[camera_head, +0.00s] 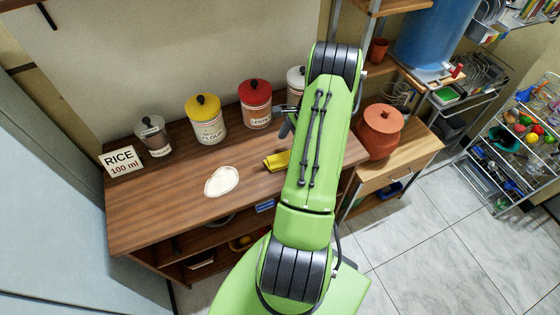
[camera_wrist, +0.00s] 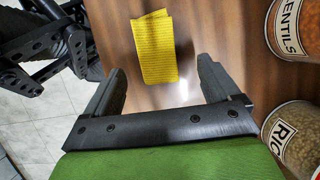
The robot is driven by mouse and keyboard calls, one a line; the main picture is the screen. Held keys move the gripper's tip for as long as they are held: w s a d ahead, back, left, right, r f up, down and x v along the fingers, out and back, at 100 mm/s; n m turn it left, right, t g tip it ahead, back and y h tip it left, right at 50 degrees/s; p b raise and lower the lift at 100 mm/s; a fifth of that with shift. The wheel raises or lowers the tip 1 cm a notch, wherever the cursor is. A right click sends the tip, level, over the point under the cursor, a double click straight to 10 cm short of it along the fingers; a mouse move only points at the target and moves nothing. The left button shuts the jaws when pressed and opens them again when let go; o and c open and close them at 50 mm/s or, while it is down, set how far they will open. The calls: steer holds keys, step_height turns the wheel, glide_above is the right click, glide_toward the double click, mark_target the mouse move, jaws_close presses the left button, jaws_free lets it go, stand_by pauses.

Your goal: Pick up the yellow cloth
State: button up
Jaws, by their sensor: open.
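The yellow cloth (camera_wrist: 155,48) lies folded and flat on the wooden table in the wrist view, just beyond the gap between my fingers. In the head view the cloth (camera_head: 277,161) shows beside my green arm, which hides part of the table there. My gripper (camera_wrist: 163,85) is open and empty, its two dark fingers apart on either side of the near end of the cloth. The fingers do not touch the cloth as far as I can see. In the head view my gripper is mostly hidden by the arm.
A lentils jar (camera_wrist: 294,28) and a rice jar (camera_wrist: 291,135) stand right of my gripper. A clay pot (camera_head: 380,131) is at right.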

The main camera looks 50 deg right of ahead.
mark_target(283, 157)
steer(key=x, duration=0.5)
steer(key=shift+s+a+f, duration=0.1)
steer(key=shift+a+f, duration=0.1)
steer(key=shift+f, duration=0.15)
steer(key=c, duration=1.1)
